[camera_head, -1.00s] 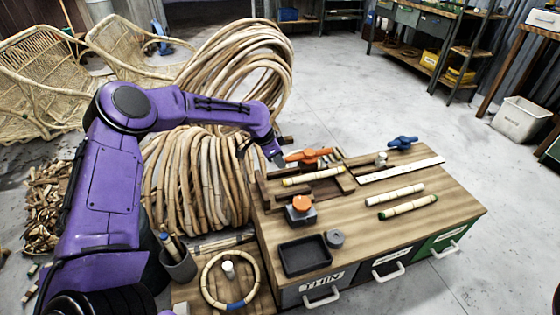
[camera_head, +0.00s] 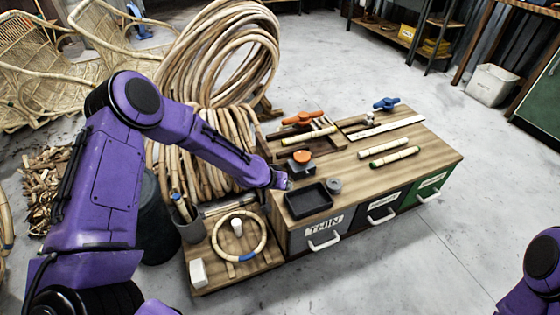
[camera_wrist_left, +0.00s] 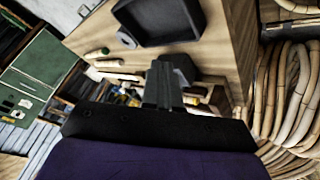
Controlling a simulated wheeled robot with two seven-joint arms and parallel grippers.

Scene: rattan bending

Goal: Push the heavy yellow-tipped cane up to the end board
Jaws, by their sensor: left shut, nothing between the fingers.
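The yellow-tipped cane (camera_head: 309,136) lies in the dark wooden jig at the back left of the bench top, beside an orange clamp (camera_head: 303,118). I cannot tell from here whether it touches the jig's end board. My left gripper (camera_head: 284,182) is shut and empty at the bench's left edge, beside the black tray and apart from the cane.
The black tray (camera_head: 307,200) and a grey ring (camera_head: 334,185) sit near the front. An orange-knobbed block (camera_head: 301,162) stands behind the tray. Two pale canes, one being the green-tipped cane (camera_head: 394,157), lie at the right. A white ruler (camera_head: 386,127) lies behind. Coiled rattan (camera_head: 215,60) stands behind my left arm.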

